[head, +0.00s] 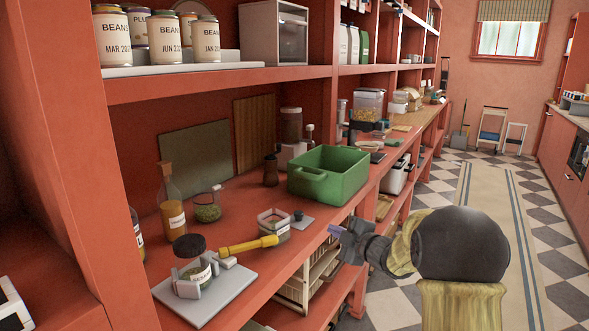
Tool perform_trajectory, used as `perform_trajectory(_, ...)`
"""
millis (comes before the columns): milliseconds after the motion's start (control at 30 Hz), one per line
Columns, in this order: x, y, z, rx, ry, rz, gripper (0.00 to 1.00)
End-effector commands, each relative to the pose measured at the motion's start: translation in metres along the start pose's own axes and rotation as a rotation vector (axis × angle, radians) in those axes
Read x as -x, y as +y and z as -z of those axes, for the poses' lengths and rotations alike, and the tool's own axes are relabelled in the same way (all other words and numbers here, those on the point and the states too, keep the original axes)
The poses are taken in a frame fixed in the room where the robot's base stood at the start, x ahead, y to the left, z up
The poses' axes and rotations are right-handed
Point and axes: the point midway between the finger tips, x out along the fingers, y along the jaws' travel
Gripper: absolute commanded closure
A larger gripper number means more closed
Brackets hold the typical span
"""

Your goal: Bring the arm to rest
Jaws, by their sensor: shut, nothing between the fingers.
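My arm comes in at the lower right of the head view. My gripper (338,233) is at its far end, pointing left toward the front edge of the red counter (240,282). The fingers look small and partly hidden behind the gripper body; they are shut and nothing shows between them. The gripper is close to the counter edge in the picture; I cannot tell whether it touches.
A dark-lidded jar (190,262) stands on a pale board (222,292), beside a yellow-handled tool (248,246). A green bin (328,173) stands behind my gripper. Labelled bean cans (172,40) line the upper shelf. The checkered floor (545,240) and rug at right are mostly clear.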

Motion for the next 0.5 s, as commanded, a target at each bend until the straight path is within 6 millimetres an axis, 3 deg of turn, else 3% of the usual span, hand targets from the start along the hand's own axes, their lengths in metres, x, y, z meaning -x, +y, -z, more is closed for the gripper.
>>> perform_trajectory(167,0.040,-0.021,-0.016,-0.285,-0.309,0.011,1.00)
perform_trajectory(267,0.072,-0.045,-0.022,-0.457,-0.481,0.027,1.00)
perform_trajectory(500,0.165,-0.126,-0.011,-0.880,-0.875,0.091,1.00)
